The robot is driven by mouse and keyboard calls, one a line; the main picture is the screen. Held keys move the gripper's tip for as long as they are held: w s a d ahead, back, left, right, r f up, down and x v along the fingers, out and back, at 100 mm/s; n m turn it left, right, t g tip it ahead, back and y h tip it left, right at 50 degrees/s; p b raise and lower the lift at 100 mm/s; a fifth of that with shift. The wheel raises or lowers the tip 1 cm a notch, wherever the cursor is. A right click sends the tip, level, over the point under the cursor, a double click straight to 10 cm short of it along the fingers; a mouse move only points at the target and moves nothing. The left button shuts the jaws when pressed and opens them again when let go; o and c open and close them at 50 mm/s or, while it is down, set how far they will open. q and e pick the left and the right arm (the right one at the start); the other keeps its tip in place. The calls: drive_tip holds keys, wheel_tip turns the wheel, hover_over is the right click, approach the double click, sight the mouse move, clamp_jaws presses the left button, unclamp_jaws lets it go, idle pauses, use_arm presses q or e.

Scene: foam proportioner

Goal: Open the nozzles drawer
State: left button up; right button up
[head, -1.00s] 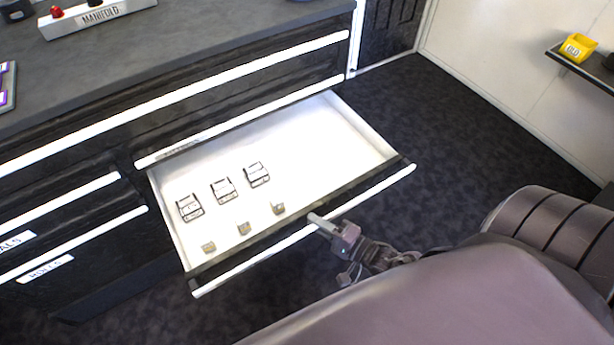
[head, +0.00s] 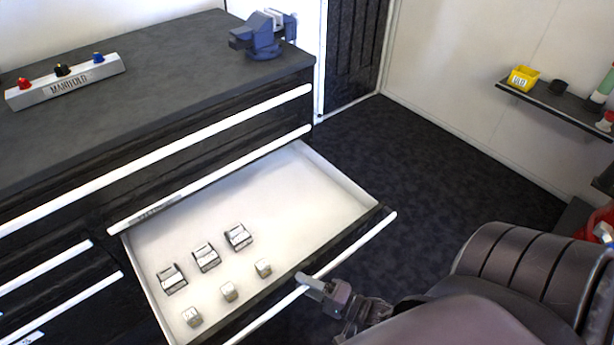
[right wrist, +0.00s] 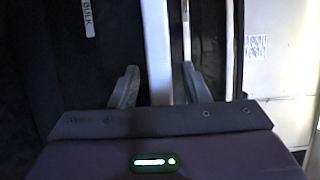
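A wide drawer (head: 330,183) in the dark cabinet stands pulled out, showing its white interior. A label strip (head: 160,207) above it is too small to read. My right gripper (head: 312,284) is at the drawer's white bar handle (head: 365,239). In the right wrist view its two fingers (right wrist: 158,82) stand apart on either side of the white bar (right wrist: 156,40), with narrow gaps visible, so it looks open around the bar. My left gripper is not in view.
The worktop carries a manifold block (head: 66,82) with coloured knobs and a blue vise (head: 262,36). Closed drawers with white handles (head: 60,262) sit at the lower left. A wall shelf (head: 556,106) holds a yellow bin (head: 523,78). Dark floor (head: 400,150) lies clear right of the drawer.

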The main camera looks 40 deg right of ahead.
drive_tip(key=v, duration=0.7)
drive_tip(key=shift+s+d, duration=0.15)
drive_tip(key=shift+s, duration=0.2)
idle(0.4)
